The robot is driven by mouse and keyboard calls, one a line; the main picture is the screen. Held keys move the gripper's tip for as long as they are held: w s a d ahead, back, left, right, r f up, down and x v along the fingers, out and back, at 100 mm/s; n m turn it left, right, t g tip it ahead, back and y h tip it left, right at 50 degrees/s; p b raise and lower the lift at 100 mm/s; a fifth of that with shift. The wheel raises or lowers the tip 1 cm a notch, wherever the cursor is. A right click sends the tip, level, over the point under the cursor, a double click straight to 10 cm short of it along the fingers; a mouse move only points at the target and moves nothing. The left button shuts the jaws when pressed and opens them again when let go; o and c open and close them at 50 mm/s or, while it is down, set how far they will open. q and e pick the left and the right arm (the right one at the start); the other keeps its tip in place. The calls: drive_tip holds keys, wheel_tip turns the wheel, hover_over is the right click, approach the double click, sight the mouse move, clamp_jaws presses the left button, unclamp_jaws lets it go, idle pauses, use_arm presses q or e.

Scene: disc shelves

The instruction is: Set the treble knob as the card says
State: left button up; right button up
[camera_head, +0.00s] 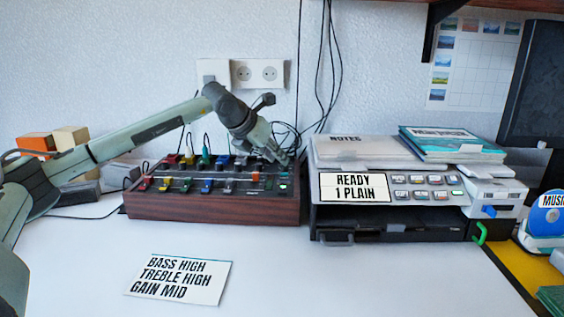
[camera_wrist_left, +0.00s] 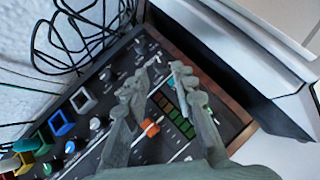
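The instruction card (camera_head: 180,279) lies flat on the table in front of the mixer and reads "BASS HIGH, TREBLE HIGH, GAIN MID". The wood-sided mixer (camera_head: 212,207) stands behind it, with rows of coloured knobs and faders. Its dark panel (camera_wrist_left: 127,65) fills the middle of the left wrist view. My left gripper (camera_head: 281,162) is over the mixer's back right corner. In the left wrist view its fingers (camera_wrist_left: 167,72) are apart, close above the panel, with no object clearly between them. Knob labels are too small to read, so I cannot tell which knob is treble.
A printer-like machine (camera_head: 394,218) with a "READY 1 PLAIN" display stands just right of the mixer. Black cables (camera_wrist_left: 75,35) hang behind the mixer. Orange and tan blocks (camera_head: 37,143) sit at the left. The table front is clear except for the card.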

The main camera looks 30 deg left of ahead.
sight(285, 168)
use_arm(q)
drive_tip(key=shift+x, duration=2.1)
clamp_jaws()
